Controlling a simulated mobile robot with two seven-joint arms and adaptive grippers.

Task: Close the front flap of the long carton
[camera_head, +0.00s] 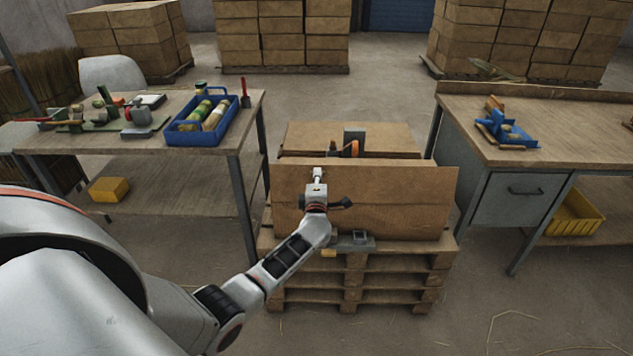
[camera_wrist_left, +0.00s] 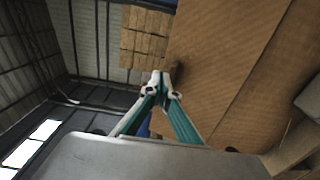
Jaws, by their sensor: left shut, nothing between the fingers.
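The long carton (camera_head: 400,222) lies on a wooden pallet in the middle of the head view. Its front flap (camera_head: 410,183) stands up above a crease along the front wall and hides most of the carton's inside. The cardboard also fills the right side of the left wrist view (camera_wrist_left: 225,60). My left gripper (camera_head: 318,174) is at the front face of the flap, near its upper edge, left of the middle. Its fingers (camera_wrist_left: 160,82) are shut and empty, close to the cardboard; I cannot tell if they touch. My right gripper is not in view.
An orange and grey tool (camera_head: 350,147) shows behind the flap. A small grey item (camera_head: 353,240) sits at the pallet's (camera_head: 352,282) front edge. A table with a blue tray (camera_head: 208,118) stands left, a workbench (camera_head: 555,150) right. Floor in front is clear.

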